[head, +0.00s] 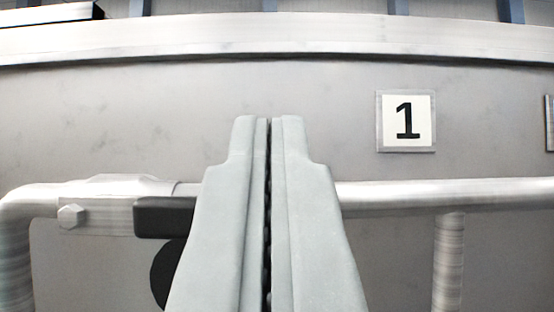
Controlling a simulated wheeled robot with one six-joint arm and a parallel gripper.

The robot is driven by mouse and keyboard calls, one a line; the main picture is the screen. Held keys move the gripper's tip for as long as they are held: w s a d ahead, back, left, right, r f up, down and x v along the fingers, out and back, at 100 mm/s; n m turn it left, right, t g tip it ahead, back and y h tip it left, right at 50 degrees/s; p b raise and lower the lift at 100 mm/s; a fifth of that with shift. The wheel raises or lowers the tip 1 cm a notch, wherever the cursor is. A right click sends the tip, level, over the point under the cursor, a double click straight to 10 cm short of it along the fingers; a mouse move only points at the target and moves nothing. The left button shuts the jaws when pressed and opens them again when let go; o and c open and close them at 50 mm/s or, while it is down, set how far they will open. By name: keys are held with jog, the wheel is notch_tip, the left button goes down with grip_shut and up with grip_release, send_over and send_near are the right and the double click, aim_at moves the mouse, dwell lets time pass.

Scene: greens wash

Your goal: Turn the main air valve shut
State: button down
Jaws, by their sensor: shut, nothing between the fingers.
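A pale metal pipe (400,195) runs across the picture in front of a grey panel. At the left it has a thicker fitting (115,186) that looks like a valve body, with a hex bolt (71,216) on it. A flat metal lever (108,217) goes right from the bolt and ends in a black grip (163,217), lying along the pipe. The grip's right end is hidden behind my gripper, or stops there; I cannot tell. My gripper (261,122) is shut and empty, in front of the pipe and right of the grip. I see no contact with the lever.
A plate marked 1 (406,121) is on the grey panel (320,110), upper right. A dark rounded thing (162,272) shows below the grip, partly hidden by my gripper. A vertical pipe (448,265) stands lower right. A pale rail (300,38) crosses the top.

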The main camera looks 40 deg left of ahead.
jog(key=shift+w+a+f, duration=0.3)
jog(key=shift+w+a, duration=0.25)
jog(key=shift+w, duration=0.15)
jog(key=shift+w+a+f, duration=0.3)
jog(key=shift+w+a, duration=0.2)
jog(key=shift+w, duration=0.15)
dwell(0.4)
jog(key=s+a+f+m+g+h, duration=0.1)
jog(key=f+m+h, duration=0.3)
jog(key=m, duration=0.4)
jog(key=s+a+f+m+g+h, duration=0.1)
jog(key=s+a+f+m+h, duration=0.2)
jog(key=m+h, duration=0.3)
jog(key=s+a+f+m+g+h, duration=0.1)
jog(key=a+f+m+h, duration=0.3)
jog(key=m, duration=0.8)
jog(key=shift+s+f+h, duration=0.35)
jog(key=shift+s+h, duration=0.1)
jog(key=shift+h, duration=0.65)
